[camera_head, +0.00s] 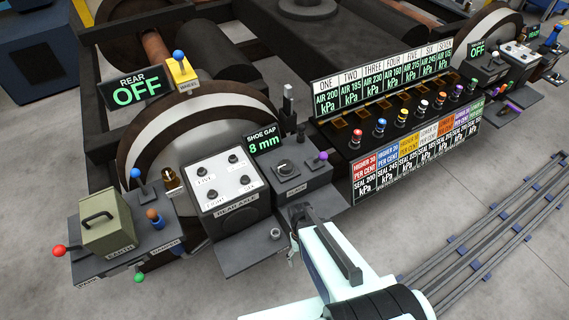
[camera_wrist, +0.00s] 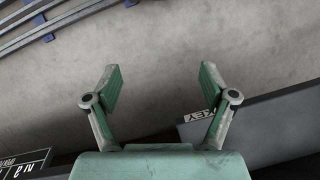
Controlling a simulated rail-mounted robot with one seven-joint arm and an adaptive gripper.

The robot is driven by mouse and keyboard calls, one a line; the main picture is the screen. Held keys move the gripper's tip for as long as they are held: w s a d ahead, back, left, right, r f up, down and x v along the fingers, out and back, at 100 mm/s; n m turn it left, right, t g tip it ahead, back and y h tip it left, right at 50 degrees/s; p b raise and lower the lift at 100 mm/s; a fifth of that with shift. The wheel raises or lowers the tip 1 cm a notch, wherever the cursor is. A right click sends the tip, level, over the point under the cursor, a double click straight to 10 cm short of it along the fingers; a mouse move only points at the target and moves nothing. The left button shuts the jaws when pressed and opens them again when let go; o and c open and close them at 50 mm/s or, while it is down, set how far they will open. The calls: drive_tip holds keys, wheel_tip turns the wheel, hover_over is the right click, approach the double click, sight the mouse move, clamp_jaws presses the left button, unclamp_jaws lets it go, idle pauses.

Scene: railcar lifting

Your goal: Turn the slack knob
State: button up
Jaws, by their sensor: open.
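A dark round knob (camera_head: 284,168) sits on top of a small dark box (camera_head: 305,178) below the green shoe gap display (camera_head: 265,140), which reads 8 mm. The label on the box front is too small to read surely, so I cannot confirm it as the slack knob. My gripper (camera_wrist: 162,78) is open and empty in the wrist view, its two green-padded fingers spread over bare floor. In the head view my arm's end is in front of that box, apart from the knob. The knob is not seen in the wrist view.
A purple-topped lever (camera_head: 322,156) stands beside the knob. The rear axle box (camera_head: 232,185) with several small knobs is to its left, and a long panel of coloured knobs (camera_head: 410,150) to its right. A dark ledge labelled KEY (camera_wrist: 260,125) is near my right finger.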

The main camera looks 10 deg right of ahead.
drive_tip(key=shift+t, duration=0.9)
drive_tip(key=w+r, duration=0.2)
drive_tip(key=w, duration=0.1)
drive_tip(key=w+r, duration=0.2)
drive_tip(key=w, duration=0.2)
drive_tip(key=w+r, duration=0.2)
drive_tip(key=w, duration=0.2)
drive_tip(key=shift+w+d, duration=0.1)
drive_tip(key=shift+d, duration=0.1)
drive_tip(key=w+r+t, duration=0.1)
drive_tip(key=w+r, duration=0.6)
drive_tip(key=w, duration=0.2)
wheel_tip(320, 180, up, 19)
drive_tip(key=t, duration=0.1)
hover_over(286, 164)
wheel_tip(286, 164, down, 17)
drive_tip(key=p, duration=0.3)
drive_tip(key=shift+a+r+p, duration=0.1)
drive_tip(key=shift+r+p, duration=0.05)
drive_tip(key=shift+p, duration=0.2)
drive_tip(key=c, duration=1.2)
